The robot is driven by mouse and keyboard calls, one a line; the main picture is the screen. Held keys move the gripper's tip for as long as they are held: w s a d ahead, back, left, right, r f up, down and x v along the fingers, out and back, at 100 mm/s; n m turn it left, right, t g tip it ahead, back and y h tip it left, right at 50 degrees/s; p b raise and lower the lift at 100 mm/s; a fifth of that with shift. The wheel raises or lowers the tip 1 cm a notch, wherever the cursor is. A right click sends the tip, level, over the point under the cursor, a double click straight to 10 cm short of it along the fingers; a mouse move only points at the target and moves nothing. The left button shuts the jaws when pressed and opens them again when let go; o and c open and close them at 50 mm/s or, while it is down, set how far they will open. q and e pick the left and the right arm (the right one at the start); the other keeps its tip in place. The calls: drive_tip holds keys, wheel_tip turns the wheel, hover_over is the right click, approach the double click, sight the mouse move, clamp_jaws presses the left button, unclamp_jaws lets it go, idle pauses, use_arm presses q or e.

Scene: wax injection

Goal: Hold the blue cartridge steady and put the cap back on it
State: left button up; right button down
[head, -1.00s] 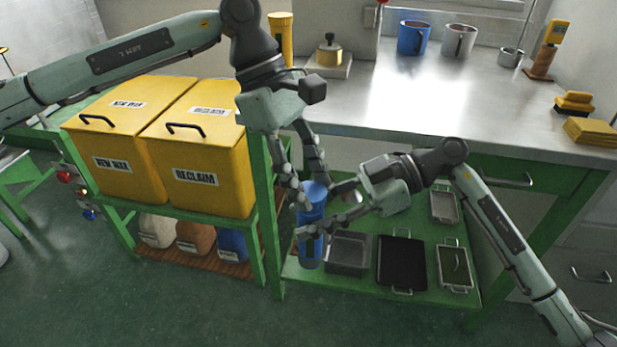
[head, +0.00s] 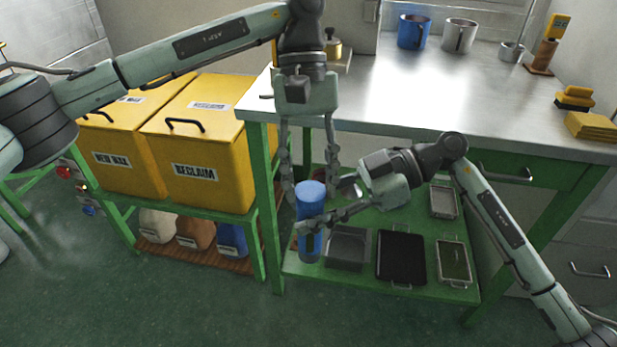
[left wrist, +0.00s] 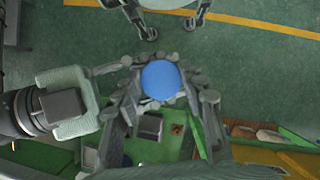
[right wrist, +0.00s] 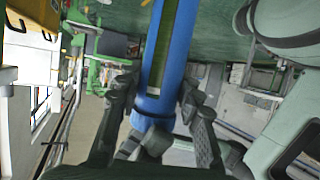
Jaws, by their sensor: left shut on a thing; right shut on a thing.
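The blue cartridge (head: 310,245) stands upright above the lower green shelf. My right gripper (head: 322,222) is shut around its body from the right. The right wrist view shows the cartridge (right wrist: 180,40) with its long dark window between the fingers. My left gripper (head: 312,185) points down from above, its fingers on either side of the blue cap (head: 311,190), shut on it. The left wrist view shows the cap's round blue top (left wrist: 160,80) between the fingertips. The cap is in line with the cartridge; I cannot tell whether it is fully seated.
Grey (head: 348,247) and black (head: 400,258) trays lie on the lower shelf, right of the cartridge. Yellow bins (head: 195,170) stand at left. The steel worktop (head: 430,95) above holds a blue mug (head: 413,32) and a grey mug (head: 459,36) at the back.

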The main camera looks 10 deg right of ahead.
use_arm(q)
drive_tip(key=m+y, duration=0.1)
drive_tip(key=m, duration=0.1)
drive_tip(key=m+y, duration=0.1)
drive_tip(key=m, duration=0.2)
drive_tip(key=shift+d+m+t, duration=0.15)
drive_tip(key=shift+m+t, duration=0.15)
drive_tip(key=m+t+y, duration=0.1)
drive_tip(key=m, duration=0.2)
drive_tip(key=m+y, duration=0.1)
drive_tip(key=m, duration=0.3)
drive_tip(key=shift+s+t, duration=0.1)
drive_tip(key=shift+t, duration=0.3)
drive_tip(key=o, duration=0.8)
drive_tip(key=shift+o, duration=0.2)
drive_tip(key=shift+r, duration=2.25)
drive_tip(key=shift+n, duration=0.3)
